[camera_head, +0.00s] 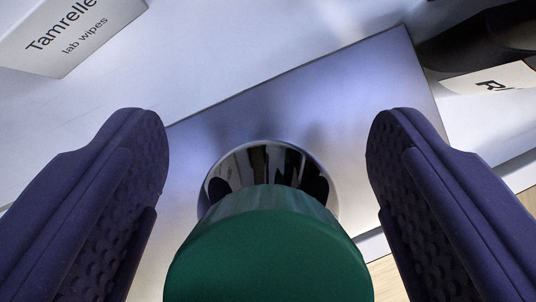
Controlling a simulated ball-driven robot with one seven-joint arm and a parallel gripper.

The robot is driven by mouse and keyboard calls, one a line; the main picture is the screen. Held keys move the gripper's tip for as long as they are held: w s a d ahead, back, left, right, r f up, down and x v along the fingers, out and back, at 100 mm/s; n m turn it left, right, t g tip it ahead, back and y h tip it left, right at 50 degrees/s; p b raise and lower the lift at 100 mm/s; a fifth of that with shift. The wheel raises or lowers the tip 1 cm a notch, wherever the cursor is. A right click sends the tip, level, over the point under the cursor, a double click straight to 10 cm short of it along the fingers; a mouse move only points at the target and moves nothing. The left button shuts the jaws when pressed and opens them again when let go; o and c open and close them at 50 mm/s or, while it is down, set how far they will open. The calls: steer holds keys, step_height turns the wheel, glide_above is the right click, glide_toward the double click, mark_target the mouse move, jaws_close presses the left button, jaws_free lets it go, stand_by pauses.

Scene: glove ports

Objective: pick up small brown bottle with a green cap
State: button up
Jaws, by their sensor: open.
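A ribbed green cap (268,255) fills the bottom middle of the view, close to the camera and cut off by the lower edge. It sits between the two fingers of my gripper (268,125), which is open with a gap on either side of the cap. The bottle's brown body is not clearly seen below the cap. A glossy, mirror-like rounded shape (268,165) shows just beyond the cap; I cannot tell whether it belongs to the bottle or is a separate thing.
A grey metallic plate (340,90) lies beneath, on a pale surface (230,50). A white box of lab wipes (65,35) stands at the upper left. A dark object with a white label (490,82) lies at the upper right. A wood-coloured strip (385,280) shows at the lower right.

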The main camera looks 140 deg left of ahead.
steer(key=c, duration=1.2)
steer(key=shift+o, duration=0.2)
